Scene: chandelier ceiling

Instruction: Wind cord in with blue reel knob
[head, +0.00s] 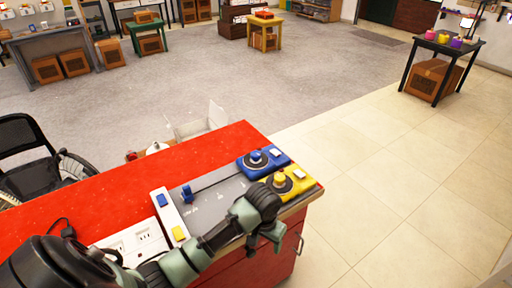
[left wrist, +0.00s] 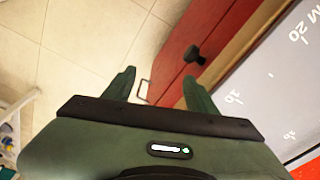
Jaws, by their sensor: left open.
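A blue reel (head: 263,163) with a round blue knob (head: 256,156) sits at the far right end of a grey marked board (head: 225,190). A dark cord runs from it leftward to a small blue piece (head: 187,193) on the board. A yellow reel (head: 290,184) with a yellow knob sits beside it, nearer me. My left gripper (head: 272,240) is at the board's near edge, on the near side of the yellow reel and away from the blue knob. In the left wrist view its fingers (left wrist: 160,90) are apart with nothing between them. The board (left wrist: 285,75) also shows there.
The board lies on a red-topped counter (head: 120,190). A white block (head: 169,216) with blue and yellow patches stands at the board's left end. A dark knob (left wrist: 195,54) is on the red cabinet front.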

